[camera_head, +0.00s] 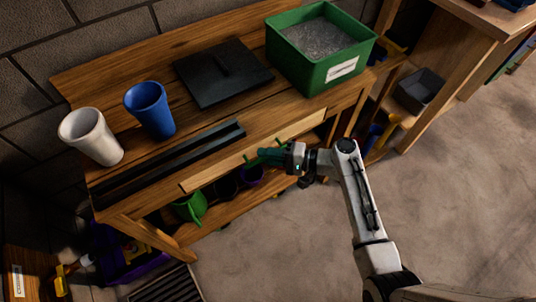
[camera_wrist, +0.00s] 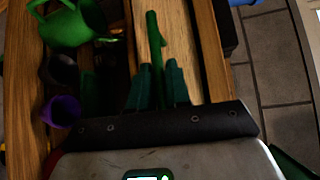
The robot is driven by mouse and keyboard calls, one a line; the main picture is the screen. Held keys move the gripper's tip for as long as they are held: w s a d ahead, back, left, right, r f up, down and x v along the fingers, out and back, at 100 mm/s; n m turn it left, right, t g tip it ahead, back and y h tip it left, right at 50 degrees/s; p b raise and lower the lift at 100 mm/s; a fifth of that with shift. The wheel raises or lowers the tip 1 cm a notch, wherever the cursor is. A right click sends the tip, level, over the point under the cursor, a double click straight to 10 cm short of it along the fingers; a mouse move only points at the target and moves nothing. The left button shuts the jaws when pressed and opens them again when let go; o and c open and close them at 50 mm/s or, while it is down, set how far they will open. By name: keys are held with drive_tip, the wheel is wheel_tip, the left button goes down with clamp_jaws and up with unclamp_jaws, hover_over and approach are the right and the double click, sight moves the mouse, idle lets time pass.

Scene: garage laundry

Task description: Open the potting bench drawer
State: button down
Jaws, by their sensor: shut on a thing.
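The potting bench (camera_head: 100,187) is wooden and fills the upper left of the head view. Its drawer front (camera_head: 210,176) is a pale wood panel under the front edge of the top; it also shows in the wrist view (camera_wrist: 143,38). A green, twig-like handle (camera_wrist: 154,35) runs along the drawer front. My gripper (camera_head: 262,156) is at the middle of the drawer front. In the wrist view my two dark green fingers (camera_wrist: 158,85) are shut on the handle, one on each side. I cannot tell whether the drawer stands out from the bench.
On the bench top are a white cup (camera_head: 90,137), a blue cup (camera_head: 151,109), a black flat panel (camera_head: 222,72) and a green bin (camera_head: 318,75) of grey granules. A green watering can (camera_head: 190,207) is on the lower shelf. The floor (camera_head: 270,245) in front is clear.

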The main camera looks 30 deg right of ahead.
idle(0.4)
drive_tip(key=s+p, duration=0.7)
drive_tip(key=s, duration=1.9)
drive_tip(key=shift+s, duration=0.15)
drive_tip(key=c, duration=1.2)
unclamp_jaws()
drive_tip(key=b+v, duration=0.1)
drive_tip(key=v, duration=0.9)
drive_tip(key=shift+s+d, duration=0.25)
drive_tip(key=shift+d, duration=0.05)
